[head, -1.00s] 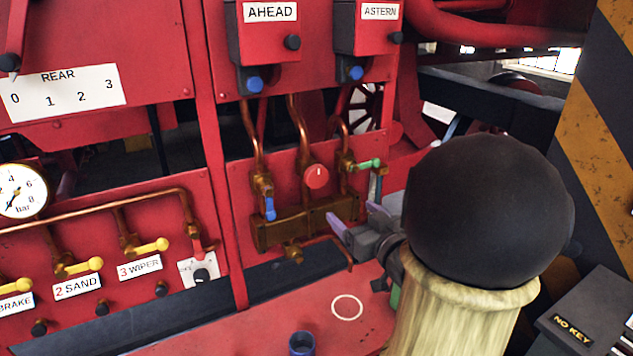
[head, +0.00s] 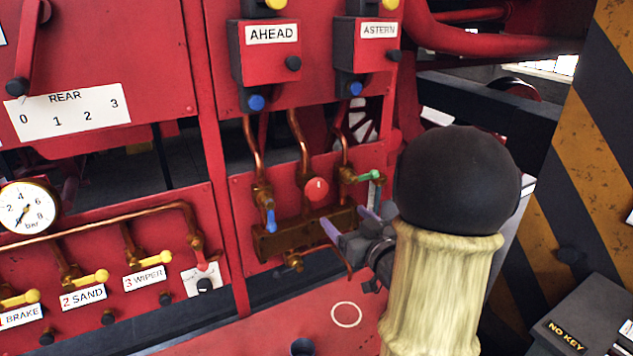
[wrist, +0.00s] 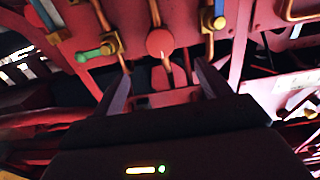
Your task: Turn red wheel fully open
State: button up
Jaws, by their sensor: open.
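The red wheel (head: 316,190) is a small round red knob with a white mark, on the copper pipes of the red panel below the AHEAD and ASTERN boxes. In the wrist view the red wheel (wrist: 160,42) sits above and between my two fingers. My gripper (head: 348,222) is open and empty, just below and to the right of the wheel, apart from it. It also shows in the wrist view (wrist: 162,80), with the fingers spread.
A blue-handled valve (head: 269,215) is left of the wheel and a green-handled valve (head: 368,176) is right of it. A brass manifold (head: 300,235) lies below. A red ledge (head: 270,325) with a white ring is in front. A striped post (head: 590,150) stands at right.

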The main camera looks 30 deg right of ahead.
aim_at(318, 191)
jog(key=w+p, duration=0.1)
jog(key=w, duration=0.3)
jog(key=w+p, duration=0.2)
jog(key=w, duration=0.3)
jog(key=w+p, duration=0.2)
jog(key=w, duration=0.2)
jog(key=shift+w+a+r, duration=0.15)
jog(key=shift+w+a, duration=0.05)
jog(key=shift+a, duration=0.05)
jog(key=shift+w, duration=0.5)
jog(key=c, duration=1)
